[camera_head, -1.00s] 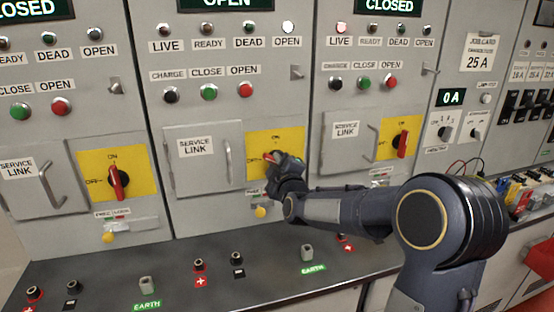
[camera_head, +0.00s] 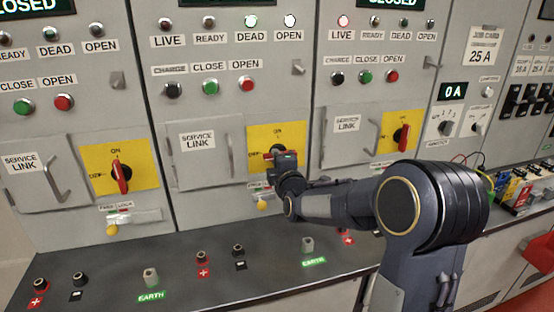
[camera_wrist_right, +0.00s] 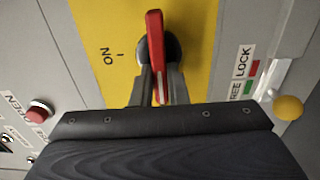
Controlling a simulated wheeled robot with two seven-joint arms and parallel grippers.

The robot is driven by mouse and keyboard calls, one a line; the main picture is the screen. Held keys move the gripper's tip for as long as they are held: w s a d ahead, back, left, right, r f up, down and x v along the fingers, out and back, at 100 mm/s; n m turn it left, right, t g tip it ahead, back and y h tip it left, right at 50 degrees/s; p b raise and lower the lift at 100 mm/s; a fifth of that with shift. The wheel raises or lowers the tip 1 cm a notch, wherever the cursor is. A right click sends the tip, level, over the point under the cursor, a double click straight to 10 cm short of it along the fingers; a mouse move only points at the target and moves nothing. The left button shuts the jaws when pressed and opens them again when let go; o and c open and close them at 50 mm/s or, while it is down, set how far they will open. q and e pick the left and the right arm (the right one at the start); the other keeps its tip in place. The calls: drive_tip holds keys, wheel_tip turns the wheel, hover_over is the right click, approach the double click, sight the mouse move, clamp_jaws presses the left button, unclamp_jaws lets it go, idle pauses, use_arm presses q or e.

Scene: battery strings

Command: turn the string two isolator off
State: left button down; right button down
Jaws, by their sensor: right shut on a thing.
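The middle panel's isolator has a yellow plate (camera_head: 290,133) and a red handle (camera_head: 268,155). The handle lies about level, across the ON mark's direction, its held end towards the left OFF side. In the right wrist view the red handle (camera_wrist_right: 155,45) stands between the finger tips, with the ON label to its left. My right gripper (camera_wrist_right: 156,88) is shut on the handle's near end; in the head view the gripper (camera_head: 281,160) partly covers the plate. On this panel the DEAD lamp (camera_head: 250,21) and OPEN lamp (camera_head: 290,21) look lit; LIVE (camera_head: 165,24) looks dark. My left gripper is out of view.
The left panel's isolator handle (camera_head: 121,177) and the right panel's isolator handle (camera_head: 402,138) are upright. A service link door (camera_head: 205,160) is left of the held handle. A yellow knob (camera_head: 262,205) sits below. The counter (camera_head: 220,282) carries several terminals.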

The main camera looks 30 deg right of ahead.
drive_tip(key=shift+f, duration=0.1)
drive_tip(key=c, duration=1.4)
unclamp_jaws()
drive_tip(key=shift+c, duration=0.2)
drive_tip(key=v, duration=0.7)
drive_tip(key=shift+s+b, duration=0.3)
drive_tip(key=shift+s, duration=0.1)
drive_tip(key=shift+a, duration=0.1)
drive_tip(key=s+a+f+m+g+y, duration=0.2)
drive_tip(key=s+a+f+m+g, duration=0.2)
drive_tip(key=s, duration=0.6)
drive_tip(key=s+a+f+m+g+y, duration=0.3)
drive_tip(key=s+m, duration=0.4)
drive_tip(key=s, duration=0.3)
drive_tip(key=s+a+f+m+g+y, duration=0.3)
drive_tip(key=s+a+m, duration=0.3)
drive_tip(key=s, duration=0.4)
drive_tip(key=shift+a+f+g, duration=0.3)
drive_tip(key=shift+f+g, duration=0.55)
drive_tip(key=shift+g, duration=0.05)
